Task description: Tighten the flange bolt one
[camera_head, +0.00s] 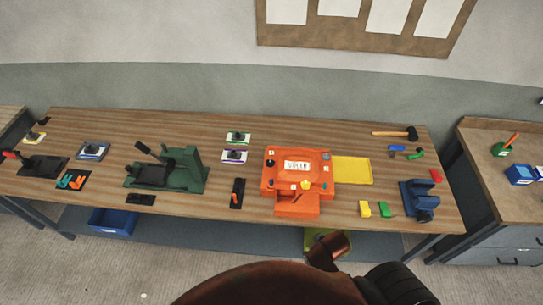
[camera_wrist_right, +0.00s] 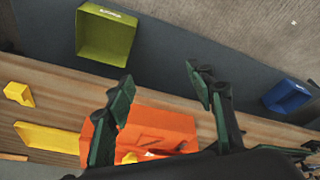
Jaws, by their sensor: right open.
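The orange mould block (camera_head: 283,187) with a white label stands right of the middle of the bench in the head view. Small black, white and yellow fittings sit on its top; I cannot tell which is flange bolt one. The orange block (camera_wrist_right: 165,122) also shows between and behind my right gripper's fingers in the wrist view. My right gripper (camera_wrist_right: 160,75) has its two dark green fingers spread wide with nothing between them. In the head view my arm fills the bottom edge, and the right gripper cannot be made out there. My left gripper is out of view.
A yellow tray (camera_head: 353,171) lies right of the orange block. A blue vise (camera_head: 420,200), a mallet (camera_head: 397,133) and yellow (camera_head: 365,209) and green (camera_head: 384,209) blocks are farther right. A green press (camera_head: 180,175) stands left. An olive bin (camera_wrist_right: 105,35) sits below the bench top.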

